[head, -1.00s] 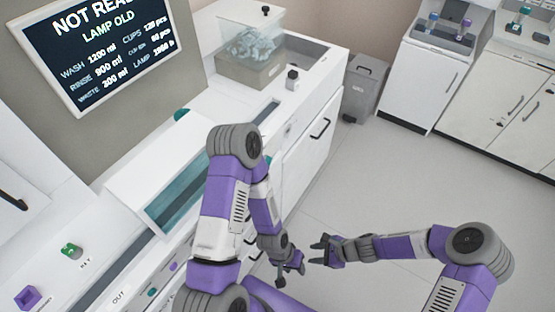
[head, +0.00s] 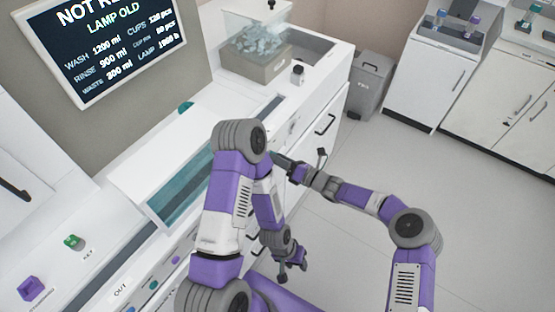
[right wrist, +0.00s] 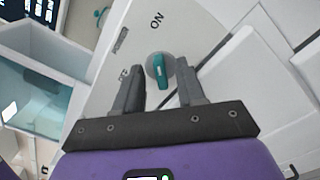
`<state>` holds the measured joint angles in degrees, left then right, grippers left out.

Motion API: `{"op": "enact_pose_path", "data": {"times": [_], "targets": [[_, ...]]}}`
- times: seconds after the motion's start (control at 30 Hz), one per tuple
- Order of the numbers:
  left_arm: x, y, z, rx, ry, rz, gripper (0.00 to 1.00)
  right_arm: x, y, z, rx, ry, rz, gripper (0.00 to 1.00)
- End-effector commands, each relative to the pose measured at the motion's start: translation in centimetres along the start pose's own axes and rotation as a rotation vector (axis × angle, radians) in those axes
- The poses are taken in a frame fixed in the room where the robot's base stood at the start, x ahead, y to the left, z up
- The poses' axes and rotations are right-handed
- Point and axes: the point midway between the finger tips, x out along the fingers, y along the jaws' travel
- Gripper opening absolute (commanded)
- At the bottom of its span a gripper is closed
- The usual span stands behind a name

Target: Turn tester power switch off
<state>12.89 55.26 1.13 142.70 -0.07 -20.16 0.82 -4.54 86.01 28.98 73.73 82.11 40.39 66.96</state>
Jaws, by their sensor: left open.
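The tester power switch (right wrist: 160,70) is a teal rotary knob on a round grey base, on a white panel lettered ON and OFF in the right wrist view. Its bar stands nearly upright in that picture; I cannot tell for sure which word it marks. My right gripper (right wrist: 160,80) is open, its fingers on either side of the knob's near part with gaps between. In the head view my right gripper (head: 286,166) is at the machine's front, and the switch is hidden there. My left gripper (head: 291,272) is open and empty, low beside the machine.
The tester's screen (head: 100,45) reads NOT READY, LAMP OLD. A purple block (head: 31,288) and a green key (head: 74,242) lie at left. Open floor (head: 350,240) is at right.

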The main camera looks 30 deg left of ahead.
Motion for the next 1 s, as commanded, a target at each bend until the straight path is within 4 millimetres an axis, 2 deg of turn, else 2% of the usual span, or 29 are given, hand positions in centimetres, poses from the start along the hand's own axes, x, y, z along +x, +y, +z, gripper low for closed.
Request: {"op": "enact_pose_path", "data": {"times": [0.13, 0.37, 0.47, 0.63, 1.0], "targets": [[0.19, -0.07, -0.01, 0.000, 0.000, 0.000, 0.43, 0.87, -0.01, -0.06, -0.001, 0.001, 0.000, 0.39], [0.16, -0.06, 0.00, 0.000, 0.000, 0.000, 0.43, 0.93, 0.02, -0.03, -0.001, 0.001, -0.001, 0.39], [0.16, -0.06, 0.00, 0.000, 0.000, 0.000, 0.43, 0.91, 0.01, -0.03, -0.001, 0.001, -0.001, 0.27], [0.16, -0.06, 0.00, 0.000, 0.000, 0.000, 0.43, 0.90, 0.01, -0.03, -0.002, 0.001, -0.001, 0.01], [0.27, -0.10, -0.01, 0.000, 0.000, 0.000, 0.43, 0.87, -0.01, -0.05, -0.025, 0.001, -0.001, 0.00]]}}
